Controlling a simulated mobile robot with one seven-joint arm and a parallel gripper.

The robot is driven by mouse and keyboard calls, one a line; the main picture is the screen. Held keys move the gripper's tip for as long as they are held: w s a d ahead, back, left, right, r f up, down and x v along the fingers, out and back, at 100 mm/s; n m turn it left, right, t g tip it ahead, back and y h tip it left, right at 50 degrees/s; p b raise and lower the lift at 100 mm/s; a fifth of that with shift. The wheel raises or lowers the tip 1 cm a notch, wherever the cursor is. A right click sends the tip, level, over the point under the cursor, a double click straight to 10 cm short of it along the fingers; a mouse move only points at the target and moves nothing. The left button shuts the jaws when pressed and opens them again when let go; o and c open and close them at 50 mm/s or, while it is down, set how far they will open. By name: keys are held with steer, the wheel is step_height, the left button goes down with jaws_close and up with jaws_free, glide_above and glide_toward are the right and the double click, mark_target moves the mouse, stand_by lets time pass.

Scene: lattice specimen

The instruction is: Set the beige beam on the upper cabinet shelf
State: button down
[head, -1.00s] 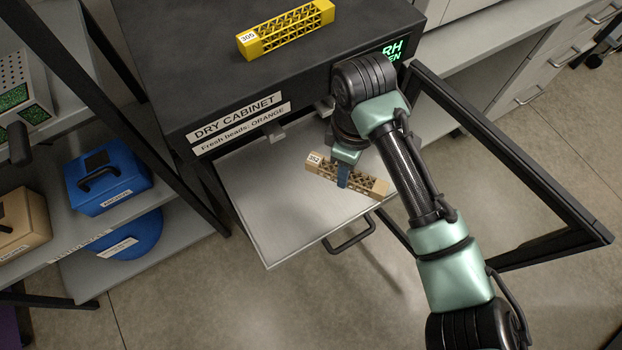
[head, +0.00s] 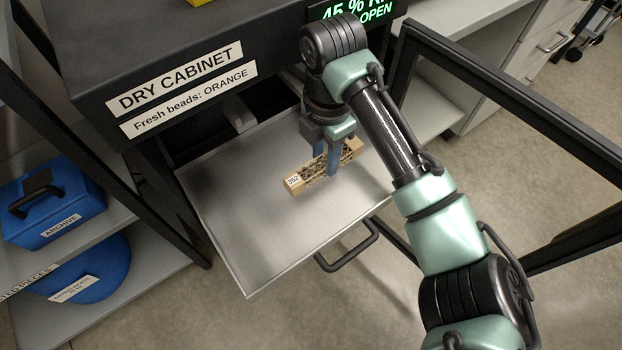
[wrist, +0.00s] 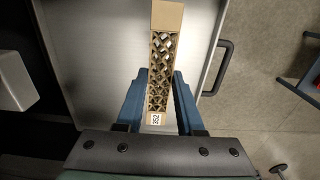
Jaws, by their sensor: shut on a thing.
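The beige beam (head: 309,174) is a lattice bar with solid ends and a white label reading 352. My gripper (head: 326,170) is shut on it, with one blue finger on each side. In the wrist view, the beam (wrist: 163,65) lies lengthwise between the blue fingers (wrist: 160,105). It is over the pulled-out metal shelf (head: 240,215) of the dry cabinet (head: 100,50); whether it touches the shelf or hangs just above it I cannot tell. The inside of the cabinet is dark and mostly hidden.
The glass-framed cabinet door (head: 520,100) stands open at the right. A handle (head: 348,248) sticks out from the shelf's front. A blue archive case (head: 50,205) sits on a rack at the left. The shelf's left and front parts are bare.

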mark_target(325, 161)
step_height(325, 161, down, 8)
steer(key=shift+b, duration=0.9)
steer(key=shift+f, duration=0.2)
steer(key=c, duration=0.5)
jaws_free()
steer(key=shift+c, duration=0.2)
steer(key=shift+r, duration=0.2)
step_height(325, 161, up, 12)
steer(key=p, duration=0.3)
